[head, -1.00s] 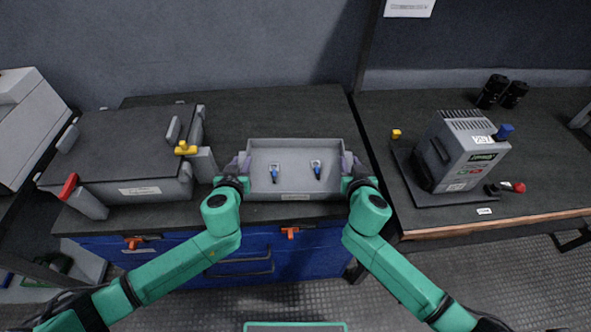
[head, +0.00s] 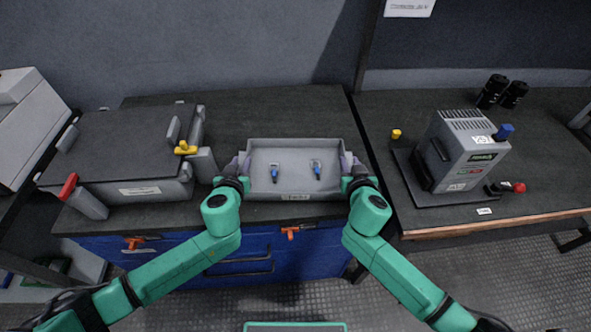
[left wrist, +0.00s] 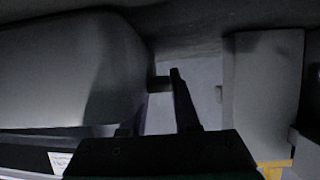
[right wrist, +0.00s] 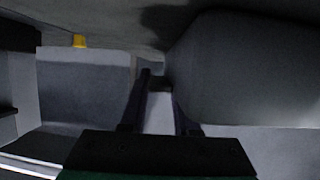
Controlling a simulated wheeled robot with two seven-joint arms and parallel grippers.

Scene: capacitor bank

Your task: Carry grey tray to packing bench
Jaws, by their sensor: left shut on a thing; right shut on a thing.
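The grey tray (head: 295,155) is a shallow open box at the front of the dark workbench in the head view. Two small blue-and-white parts, one on the left (head: 274,175) and one on the right (head: 316,170), lie inside it. My left gripper (head: 241,166) is shut on the tray's left end, and my right gripper (head: 349,166) is shut on its right end. In the left wrist view the fingers (left wrist: 165,88) close at the tray side. The right wrist view shows the other fingers (right wrist: 158,85) likewise. Whether the tray touches the bench cannot be told.
On the right bench are a grey device (head: 455,150), a yellow block (head: 396,134) and black cylinders (head: 503,92). A gap separates the benches.

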